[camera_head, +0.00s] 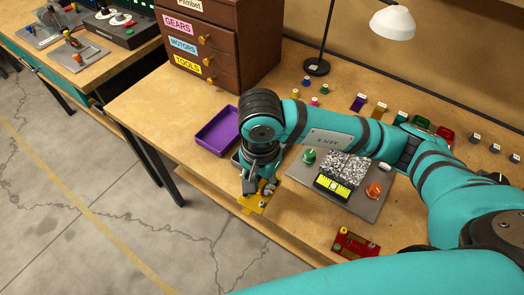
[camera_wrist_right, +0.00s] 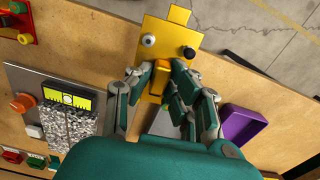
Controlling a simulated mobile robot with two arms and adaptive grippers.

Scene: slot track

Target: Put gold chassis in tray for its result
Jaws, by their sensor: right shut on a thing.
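The gold chassis (camera_head: 252,204) is a flat yellow plate with small round parts on it, at the front edge of the bench. My right gripper (camera_head: 258,184) points down and is shut on it. In the right wrist view the gold chassis (camera_wrist_right: 165,38) sticks out beyond the fingertips (camera_wrist_right: 170,75), with floor behind its far end. I cannot tell how high it is above the bench. A purple tray (camera_head: 217,131) lies left of the gripper and looks empty. It also shows in the right wrist view (camera_wrist_right: 242,126). My left gripper is not in view.
A grey plate (camera_head: 366,207) with a yellow gauge (camera_head: 333,188), green knob and orange knob lies right of the gripper. A red chassis (camera_head: 354,244) lies at the front edge. A brown drawer cabinet (camera_head: 222,40) and a lamp (camera_head: 392,22) stand behind. Bench around the tray is clear.

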